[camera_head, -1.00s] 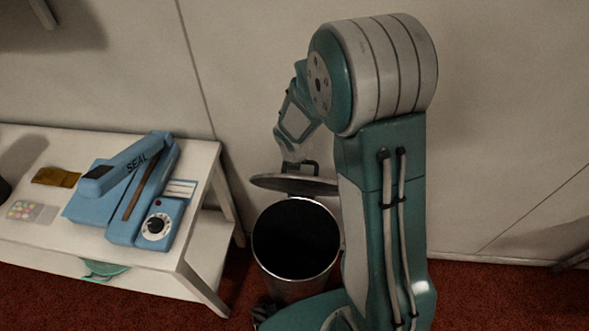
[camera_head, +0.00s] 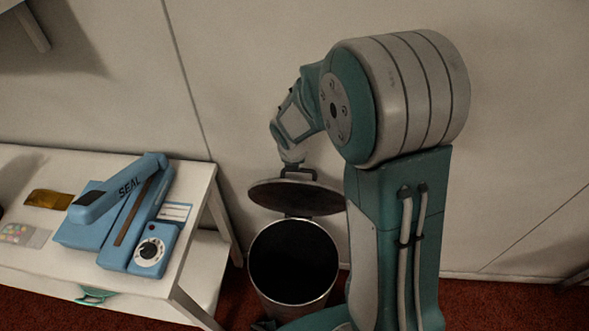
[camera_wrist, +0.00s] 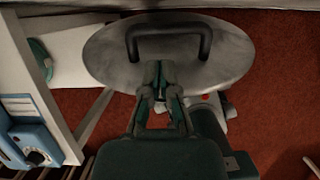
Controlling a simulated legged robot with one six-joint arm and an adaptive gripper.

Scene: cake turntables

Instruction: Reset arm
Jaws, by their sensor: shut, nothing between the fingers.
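My gripper (camera_wrist: 160,68) shows in the wrist view with its fingers together and nothing between them. Its tips lie across the grey metal lid (camera_wrist: 105,58), just below the lid's dark handle (camera_wrist: 170,31) in the picture. Whether they touch the lid I cannot tell. In the head view my gripper (camera_head: 291,158) points down near the handle, partly hidden. The round lid (camera_head: 290,196) is raised and tilted at the back of the metal bin (camera_head: 262,293). The bin's mouth is open and its inside is dark.
A white table (camera_head: 191,205) stands left of the bin. It holds a blue sealer (camera_head: 140,215) marked SEAL, a brown packet (camera_head: 48,199) and a clear bag of coloured pieces (camera_head: 22,235). A wall is close behind. Red carpet shows at the right.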

